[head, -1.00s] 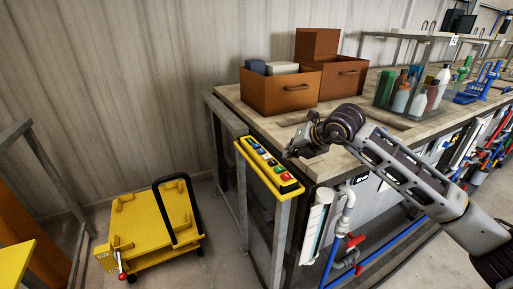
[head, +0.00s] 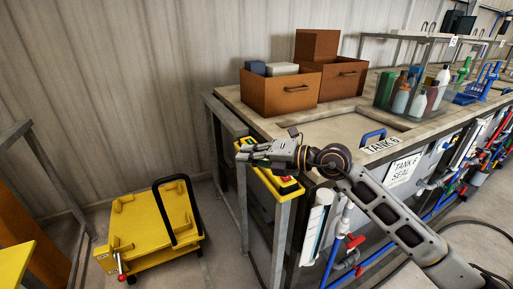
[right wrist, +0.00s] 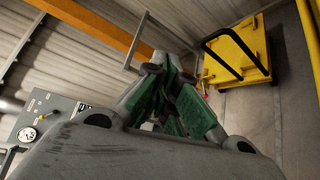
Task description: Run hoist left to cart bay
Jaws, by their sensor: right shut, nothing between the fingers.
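The yellow control box (head: 262,178) with coloured buttons stands on a grey post at the near left corner of the tank bench. My right gripper (head: 243,152) is over it, shut and empty, its fingers pointing left and covering most of the buttons. A red button shows at the box's near end. I cannot tell whether the fingertips touch a button. In the right wrist view the green-padded fingers (right wrist: 176,100) show close together. The yellow cart (head: 150,225) with a black handle stands on the floor at left; it also shows in the right wrist view (right wrist: 238,55). No hoist is recognisable. My left gripper is out of view.
Brown boxes (head: 280,92) stand on the bench top (head: 335,130). A clear bin of bottles (head: 412,95) is further right. Grey rails (head: 240,190) edge the bench's left end. Pipes and valves line the bench front. Floor between cart and bench is clear.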

